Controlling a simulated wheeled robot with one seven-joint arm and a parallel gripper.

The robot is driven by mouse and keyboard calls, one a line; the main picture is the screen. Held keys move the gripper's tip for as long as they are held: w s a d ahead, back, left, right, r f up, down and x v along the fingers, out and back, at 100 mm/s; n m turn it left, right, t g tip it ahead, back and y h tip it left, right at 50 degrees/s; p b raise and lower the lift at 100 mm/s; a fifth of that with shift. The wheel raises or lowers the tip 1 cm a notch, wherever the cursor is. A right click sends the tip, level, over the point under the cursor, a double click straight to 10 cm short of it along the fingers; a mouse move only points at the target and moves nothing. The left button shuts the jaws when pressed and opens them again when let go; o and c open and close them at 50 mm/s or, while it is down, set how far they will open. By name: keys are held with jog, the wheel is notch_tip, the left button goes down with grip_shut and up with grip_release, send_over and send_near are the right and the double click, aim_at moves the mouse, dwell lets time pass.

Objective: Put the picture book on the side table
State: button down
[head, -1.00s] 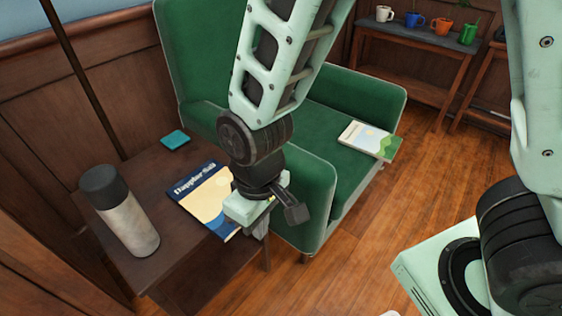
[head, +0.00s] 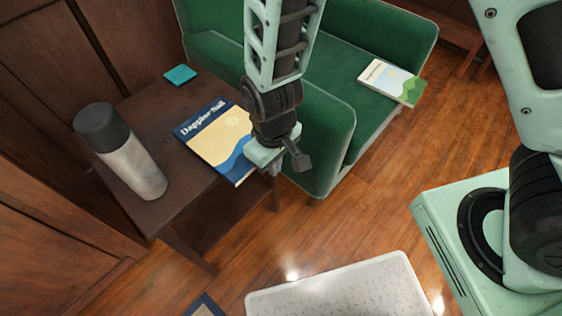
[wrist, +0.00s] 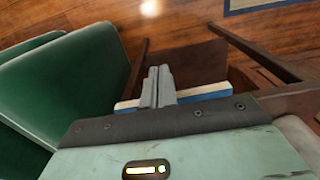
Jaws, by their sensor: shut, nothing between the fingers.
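A picture book with a blue, cream and yellow sailing cover (head: 215,137) lies flat on the dark wood side table (head: 188,190), near its front right edge. Another book, white with green hills (head: 391,80), lies on the green armchair seat. My gripper (head: 277,168) is at the right edge of the book on the table, shut and empty. In the wrist view, the shut fingers (wrist: 158,75) stand in front of a blue and white book edge (wrist: 205,92). I cannot tell whether they touch it. My wrist hides part of the book's right side.
A grey bottle with a black cap (head: 130,165) stands at the table's left, and a teal coaster (head: 180,74) lies at its back. The green armchair (head: 330,115) is close on the right. A pale speckled surface (head: 340,290) is at the bottom.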

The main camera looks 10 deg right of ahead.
jog(key=shift+w+a, duration=0.55)
jog(key=shift+w, duration=0.3)
jog(key=shift+w+a+r+p, duration=0.25)
jog(key=shift+w+a+p, duration=0.3)
jog(key=shift+w+p, duration=0.2)
jog(key=shift+w+a+f, duration=0.2)
jog(key=shift+w+a, duration=0.1)
jog(key=shift+w, duration=0.15)
jog(key=shift+s+d, duration=0.1)
